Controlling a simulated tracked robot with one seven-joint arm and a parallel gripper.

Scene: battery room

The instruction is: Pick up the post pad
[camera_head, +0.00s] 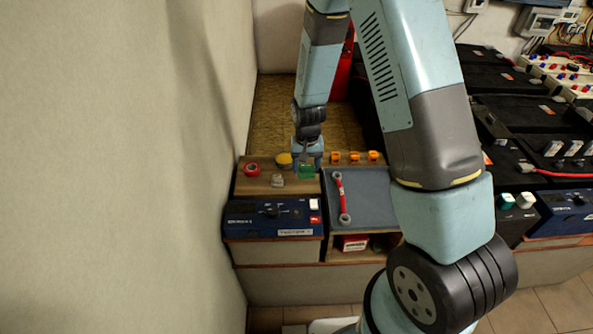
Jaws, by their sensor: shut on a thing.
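My gripper (307,163) points down over the wooden bench top at the centre of the view. It is shut on a small green block (306,172), which looks like the post pad. The block is at the fingertips, near the left edge of the grey mat. The fingers hide part of it, and I cannot tell whether it touches the bench.
A red roll (252,169), a yellow round item (284,159) and a small grey piece (277,181) lie to the left. A red-handled wrench (341,195) lies on the grey mat (370,190). Orange clips (354,156) stand behind. Black batteries (510,110) fill the right.

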